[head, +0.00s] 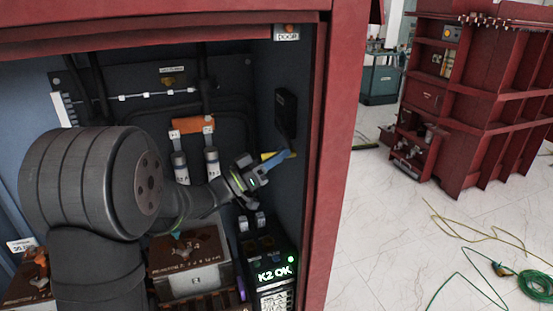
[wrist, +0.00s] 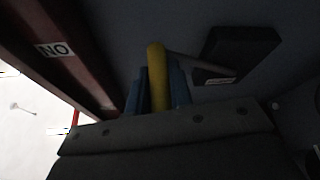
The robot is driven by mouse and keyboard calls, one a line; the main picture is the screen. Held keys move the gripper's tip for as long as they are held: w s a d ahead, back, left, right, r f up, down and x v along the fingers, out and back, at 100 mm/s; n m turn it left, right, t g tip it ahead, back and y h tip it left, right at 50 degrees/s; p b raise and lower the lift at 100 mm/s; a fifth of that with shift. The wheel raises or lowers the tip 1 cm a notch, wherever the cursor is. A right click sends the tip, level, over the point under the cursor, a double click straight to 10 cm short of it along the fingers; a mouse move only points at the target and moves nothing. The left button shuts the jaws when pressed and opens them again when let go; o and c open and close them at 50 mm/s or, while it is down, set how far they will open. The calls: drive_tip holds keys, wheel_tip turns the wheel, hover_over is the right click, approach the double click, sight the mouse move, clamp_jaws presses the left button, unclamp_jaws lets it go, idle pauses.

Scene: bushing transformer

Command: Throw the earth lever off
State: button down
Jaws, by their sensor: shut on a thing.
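The earth lever has a yellow grip (wrist: 157,72) and a grey rod (wrist: 197,62) that runs toward a black box (wrist: 240,48) on the cabinet wall. In the head view the yellow grip (head: 266,156) shows just behind my gripper's blue fingers, below the black box (head: 286,113) on the right wall. My gripper (head: 283,158) is shut on the yellow grip; in the wrist view its blue fingers (wrist: 156,92) stand on both sides of it. The lever's pivot is hard to make out.
The red cabinet frame (head: 335,130) stands close on the right. Below my gripper is a black unit (head: 268,255) lit "K2 OK", beside a grey box with a rusty top (head: 190,250). Two grey cylinders (head: 181,166) hang from an orange bar (head: 192,125) at the back.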

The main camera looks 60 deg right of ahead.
wheel_tip(320, 180, up, 15)
drive_tip(key=w+d+n+t, duration=0.1)
drive_tip(key=n+t, duration=0.4)
drive_tip(key=n, duration=0.7)
drive_tip(key=shift+w+d+h, duration=0.25)
drive_tip(key=shift+w+h, duration=0.05)
drive_tip(key=c, duration=1.3)
unclamp_jaws()
drive_tip(key=shift+f, duration=0.1)
drive_tip(key=v, duration=1.7)
drive_tip(key=shift+a, duration=0.3)
drive_tip(key=shift+s, duration=0.1)
